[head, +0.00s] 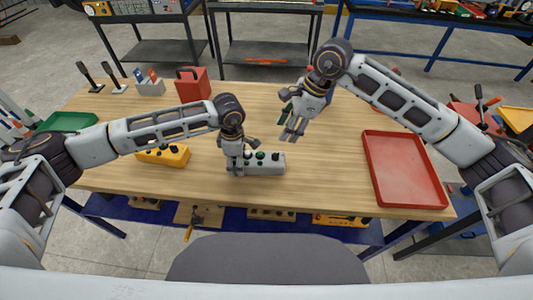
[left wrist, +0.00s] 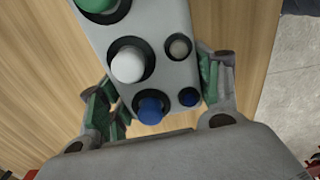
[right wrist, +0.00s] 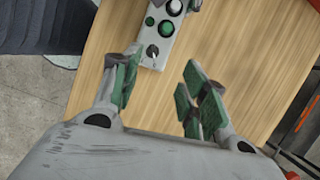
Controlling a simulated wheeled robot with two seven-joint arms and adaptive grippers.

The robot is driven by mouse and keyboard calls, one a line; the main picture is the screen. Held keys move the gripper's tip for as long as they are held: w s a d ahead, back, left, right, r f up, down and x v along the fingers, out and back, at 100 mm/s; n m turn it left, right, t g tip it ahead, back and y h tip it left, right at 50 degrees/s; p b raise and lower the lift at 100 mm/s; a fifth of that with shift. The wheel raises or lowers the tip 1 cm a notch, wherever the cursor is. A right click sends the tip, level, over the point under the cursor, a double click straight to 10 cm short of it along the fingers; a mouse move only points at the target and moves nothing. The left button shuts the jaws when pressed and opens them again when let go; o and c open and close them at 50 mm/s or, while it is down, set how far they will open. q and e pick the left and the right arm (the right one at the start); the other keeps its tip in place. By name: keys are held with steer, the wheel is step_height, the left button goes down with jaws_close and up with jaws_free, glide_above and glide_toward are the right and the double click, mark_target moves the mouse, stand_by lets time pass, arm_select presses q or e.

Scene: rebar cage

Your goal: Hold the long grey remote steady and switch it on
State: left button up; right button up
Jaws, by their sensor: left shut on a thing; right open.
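The long grey remote (head: 265,165) lies on the wooden table near its front edge. My left gripper (head: 236,167) is shut on its left end. In the left wrist view, the green-padded fingers sit on both sides of the remote (left wrist: 155,62), near blue, white and green buttons. My right gripper (head: 291,132) is open and empty, above and behind the remote's right end. In the right wrist view, the open fingers (right wrist: 155,90) are below the remote's near end (right wrist: 160,35), which shows a dark knob with a white mark, a green button and a black button.
A yellow control box (head: 165,155) lies left of the remote. A red tray (head: 402,170) is at the right of the table. A red box (head: 192,84), a grey holder (head: 149,87) and two joysticks (head: 115,80) stand at the back left. A green tray (head: 68,122) is far left.

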step_height(320, 180, up, 4)
steer(key=n, duration=0.1)
glide_above(275, 153)
steer(key=a+h, duration=0.1)
steer(key=a, duration=0.3)
steer(key=d+f+h, duration=0.1)
steer(key=d+m+h, duration=0.1)
steer(key=d+f+m+h, duration=0.1)
steer(key=d, duration=0.1)
steer(key=shift+d+f, duration=0.1)
steer(key=shift+f, duration=0.2)
steer(key=shift+f, duration=0.1)
steer(key=shift+f, duration=5.95)
jaws_close()
